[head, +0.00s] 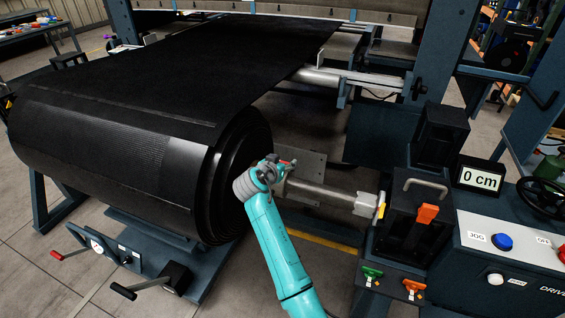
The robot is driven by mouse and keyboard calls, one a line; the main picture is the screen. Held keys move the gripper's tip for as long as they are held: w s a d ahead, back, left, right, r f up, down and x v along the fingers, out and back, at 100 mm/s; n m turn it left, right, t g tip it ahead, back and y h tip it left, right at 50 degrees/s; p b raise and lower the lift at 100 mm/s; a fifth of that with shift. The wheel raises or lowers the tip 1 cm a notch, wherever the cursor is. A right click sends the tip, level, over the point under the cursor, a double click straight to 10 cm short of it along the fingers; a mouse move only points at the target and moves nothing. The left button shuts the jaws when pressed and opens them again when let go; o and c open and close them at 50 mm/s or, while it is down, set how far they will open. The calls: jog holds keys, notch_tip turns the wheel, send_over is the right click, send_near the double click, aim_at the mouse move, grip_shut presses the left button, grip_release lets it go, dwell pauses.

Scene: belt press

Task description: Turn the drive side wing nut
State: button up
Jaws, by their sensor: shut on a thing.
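My gripper (287,167) is at the end of my teal arm, in front of the right end of the big black belt roll (110,150). It is beside a grey metal plate (308,164) and the roll's shaft (318,191). My wrist covers most of the jaws. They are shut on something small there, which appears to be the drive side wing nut. The nut itself is hidden, so its angle cannot be told.
A display (480,177) reads 0 cm. The control panel (510,245) has a blue JOG button (502,242). A handled floor unit (150,262) stands front left. Belt (240,60) runs back into the press.

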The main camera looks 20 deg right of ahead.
jog(key=shift+f, duration=0.1)
jog(key=o, duration=1.2)
jog(key=shift+c, duration=0.2)
jog(key=v, duration=1.2)
jog(key=shift+s, duration=0.1)
